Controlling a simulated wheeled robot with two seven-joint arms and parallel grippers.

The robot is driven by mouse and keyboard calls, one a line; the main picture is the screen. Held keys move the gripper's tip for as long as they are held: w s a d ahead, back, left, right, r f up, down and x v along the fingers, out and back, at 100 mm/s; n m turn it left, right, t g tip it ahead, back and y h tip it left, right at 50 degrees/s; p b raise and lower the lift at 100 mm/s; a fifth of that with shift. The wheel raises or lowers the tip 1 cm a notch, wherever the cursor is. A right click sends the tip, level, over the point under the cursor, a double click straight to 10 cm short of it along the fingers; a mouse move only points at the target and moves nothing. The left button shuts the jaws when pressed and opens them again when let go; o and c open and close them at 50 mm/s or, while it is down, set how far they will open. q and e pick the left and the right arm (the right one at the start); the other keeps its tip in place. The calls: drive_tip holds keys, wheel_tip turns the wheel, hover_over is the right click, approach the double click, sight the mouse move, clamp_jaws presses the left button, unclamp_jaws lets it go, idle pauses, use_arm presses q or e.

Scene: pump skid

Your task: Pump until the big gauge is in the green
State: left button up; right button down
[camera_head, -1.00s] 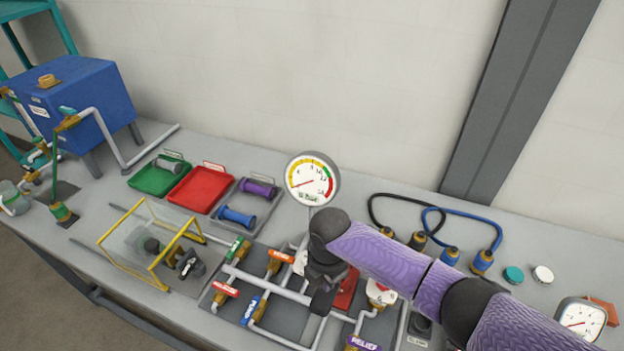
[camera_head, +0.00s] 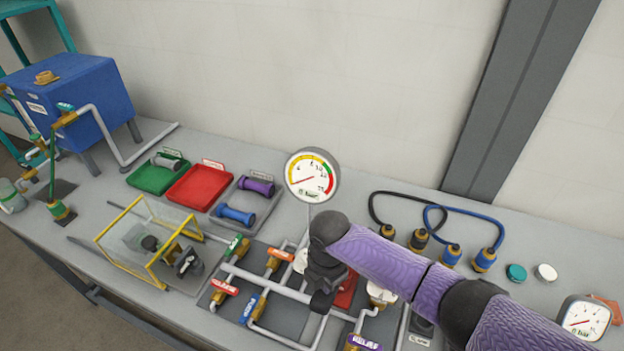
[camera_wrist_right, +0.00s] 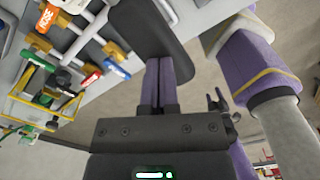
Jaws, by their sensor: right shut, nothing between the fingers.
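The big gauge (camera_head: 312,176) stands upright on a stem at the back of the bench. Its dial has yellow, green and red bands; its thin needle points to the lower left, outside the green band. My right gripper (camera_head: 322,303) hangs over the pipework in front of the gauge, and its fingers are hard to make out there. In the right wrist view my right gripper (camera_wrist_right: 160,85) is shut and empty. No pump handle is clearly identifiable; the arm hides part of the pipework.
Left of the pipework is a yellow-framed clear guard (camera_head: 147,279). Behind it are a green tray (camera_head: 139,184), a red tray (camera_head: 200,187) and a grey tray with blue and purple grips. A smaller gauge (camera_head: 584,317) is at right.

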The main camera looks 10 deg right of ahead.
drive_tip(key=shift+f+b, duration=2.75)
drive_tip(key=shift+f, duration=1.05)
wheel_tip(320, 180, up, 10)
drive_tip(key=p, duration=1)
drive_tip(key=shift+r, duration=0.1)
drive_tip(key=shift+f, duration=0.25)
wheel_tip(320, 180, down, 10)
drive_tip(key=b, duration=0.8)
wheel_tip(320, 180, up, 10)
drive_tip(key=p, duration=0.9)
drive_tip(key=shift+r+p, duration=0.25)
drive_tip(key=shift+p, duration=0.15)
drive_tip(key=shift+f, duration=0.25)
